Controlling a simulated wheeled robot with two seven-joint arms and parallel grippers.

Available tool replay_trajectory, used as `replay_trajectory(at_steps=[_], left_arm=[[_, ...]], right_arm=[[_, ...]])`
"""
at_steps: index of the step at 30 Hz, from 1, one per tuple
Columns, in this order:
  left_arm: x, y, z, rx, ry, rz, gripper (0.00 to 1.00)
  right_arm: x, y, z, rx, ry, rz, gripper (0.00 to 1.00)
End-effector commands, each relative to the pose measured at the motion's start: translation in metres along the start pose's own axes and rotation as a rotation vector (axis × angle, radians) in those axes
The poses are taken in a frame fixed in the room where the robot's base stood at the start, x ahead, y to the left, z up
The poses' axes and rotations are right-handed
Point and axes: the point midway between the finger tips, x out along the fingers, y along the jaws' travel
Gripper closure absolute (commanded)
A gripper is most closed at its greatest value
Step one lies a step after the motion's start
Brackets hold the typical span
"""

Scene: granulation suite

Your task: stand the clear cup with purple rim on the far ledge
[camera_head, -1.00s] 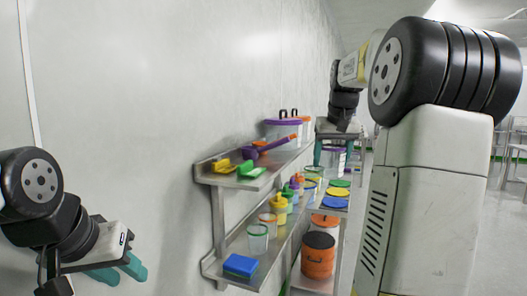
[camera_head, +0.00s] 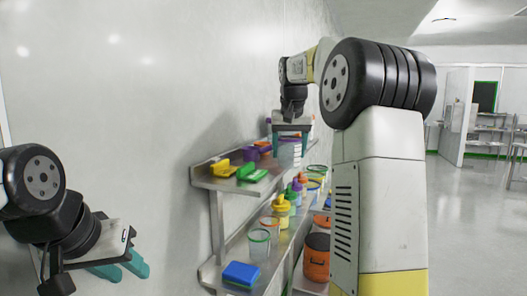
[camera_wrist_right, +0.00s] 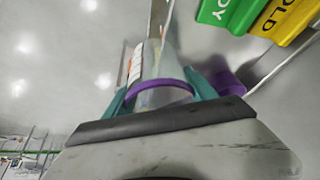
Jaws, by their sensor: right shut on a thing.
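The clear cup with a purple rim (camera_wrist_right: 160,88) is between the teal fingers of my right gripper (camera_wrist_right: 160,92) in the right wrist view. In the head view, my right gripper (camera_head: 291,130) is above the back part of the upper steel ledge (camera_head: 205,180), shut on the cup (camera_head: 290,154). The cup looks roughly upright; whether its base touches the ledge cannot be told. My left gripper (camera_head: 121,268) is open and empty at the lower left, away from the shelves.
Yellow (camera_head: 220,168) and green scoops (camera_head: 252,174) lie on the front of the upper ledge, with a purple scoop (camera_head: 250,153) behind. The lower shelf holds a blue block (camera_head: 240,274), a green-rimmed cup (camera_head: 259,245) and several containers. An orange drum (camera_head: 316,258) stands below.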

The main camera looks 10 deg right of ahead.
Motion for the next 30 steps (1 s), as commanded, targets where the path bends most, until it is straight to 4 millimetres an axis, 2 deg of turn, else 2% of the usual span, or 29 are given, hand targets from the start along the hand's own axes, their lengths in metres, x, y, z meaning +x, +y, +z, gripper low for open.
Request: replay_trajectory(at_steps=[4, 10, 22, 23, 24, 26, 30], left_arm=[[0.0, 0.0, 0.0, 0.0, 0.0, 0.0, 0.64], [0.0, 0.0, 0.0, 0.0, 0.0, 0.0, 0.64], [0.0, 0.0, 0.0, 0.0, 0.0, 0.0, 0.64], [0.0, 0.0, 0.0, 0.0, 0.0, 0.0, 0.64], [0.0, 0.0, 0.0, 0.0, 0.0, 0.0, 0.64], [0.0, 0.0, 0.0, 0.0, 0.0, 0.0, 0.64], [0.0, 0.0, 0.0, 0.0, 0.0, 0.0, 0.64]], right_arm=[[0.002, -0.013, -0.004, -0.002, 0.001, -0.001, 0.74], [0.008, -0.043, -0.016, -0.004, 0.001, -0.001, 0.74], [0.015, -0.042, -0.012, 0.0, 0.0, 0.0, 0.74], [0.015, -0.042, -0.012, 0.0, 0.0, 0.0, 0.31], [0.015, -0.042, -0.012, 0.0, 0.0, 0.0, 0.24], [0.015, -0.042, -0.012, 0.0, 0.001, 0.0, 0.13], [0.015, -0.042, -0.012, 0.0, 0.001, 0.0, 0.13]])
